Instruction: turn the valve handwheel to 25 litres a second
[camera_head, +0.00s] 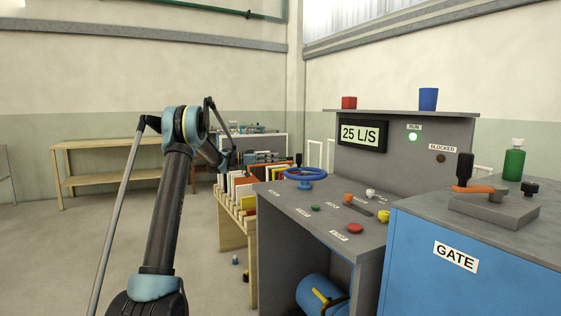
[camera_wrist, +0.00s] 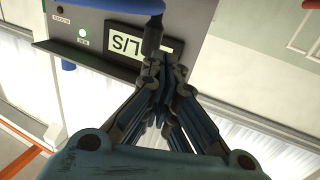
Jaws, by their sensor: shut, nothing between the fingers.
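The blue valve handwheel (camera_head: 306,173) lies flat on the grey console top, with a black upright knob (camera_head: 299,159) on its rim. The display (camera_head: 361,135) on the console's back panel reads 25 L/S. My gripper (camera_wrist: 165,70) is shut and empty in the wrist view. Part of the blue handwheel (camera_wrist: 115,4) shows at the top edge there, with its dark knob (camera_wrist: 152,35) just beyond my fingertips. I cannot tell whether they touch. The display (camera_wrist: 140,42) shows upside down and partly covered. In the head view my gripper (camera_head: 231,158) is small, left of the wheel.
The RUN lamp (camera_head: 413,137) glows green and the BLOCKED lamp (camera_head: 441,158) is dark. Red (camera_head: 355,228), green and yellow knobs stand on the console. A blue GATE cabinet (camera_head: 470,270) is at right. A wooden rack (camera_head: 236,225) of books stands left of the console.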

